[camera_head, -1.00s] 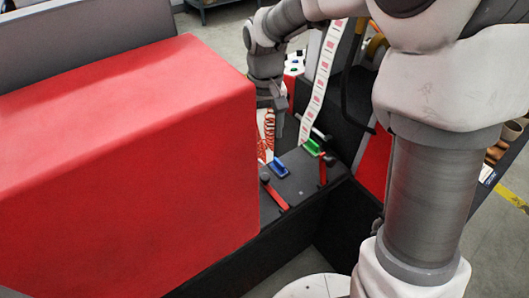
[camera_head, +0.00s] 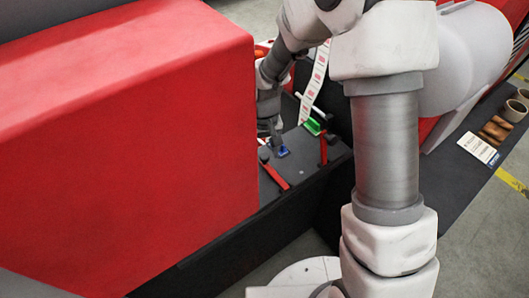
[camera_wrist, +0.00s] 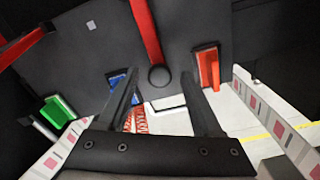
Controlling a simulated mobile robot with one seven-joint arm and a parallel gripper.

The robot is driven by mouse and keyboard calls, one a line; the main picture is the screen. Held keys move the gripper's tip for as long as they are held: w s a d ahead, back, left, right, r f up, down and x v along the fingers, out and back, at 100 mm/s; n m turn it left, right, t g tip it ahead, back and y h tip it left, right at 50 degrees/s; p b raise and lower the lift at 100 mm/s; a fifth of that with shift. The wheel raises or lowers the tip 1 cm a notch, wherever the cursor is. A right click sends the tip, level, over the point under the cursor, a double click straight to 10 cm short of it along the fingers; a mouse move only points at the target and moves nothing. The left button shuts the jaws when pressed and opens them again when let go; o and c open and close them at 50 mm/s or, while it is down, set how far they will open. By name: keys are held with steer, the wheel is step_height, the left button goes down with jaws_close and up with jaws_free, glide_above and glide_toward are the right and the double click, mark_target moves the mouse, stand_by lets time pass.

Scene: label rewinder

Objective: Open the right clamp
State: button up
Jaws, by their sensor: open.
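Two red clamp levers show on the dark deck in the head view: the right clamp (camera_head: 323,152) beside a green block (camera_head: 312,126), and the left one (camera_head: 275,178) with a black knob near a blue block (camera_head: 281,152). My gripper (camera_head: 268,128) is over the left lever's end and the blue block. In the wrist view my gripper (camera_wrist: 160,73) is open, with the left lever's black knob (camera_wrist: 157,77) between the fingertips in the picture. Whether it touches the knob I cannot tell. The green block (camera_wrist: 57,112) is at the left there; the blue block (camera_wrist: 122,83) is partly behind a finger.
A large red housing (camera_head: 130,130) stands left of the clamps. A printed label strip (camera_head: 315,85) runs down behind them. A red block (camera_wrist: 208,68) is right of the fingers in the wrist view. A shelf with rolls (camera_head: 514,110) is at the far right.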

steer(key=shift+f, duration=0.1)
jaws_close()
stand_by(0.3)
stand_by(1.1)
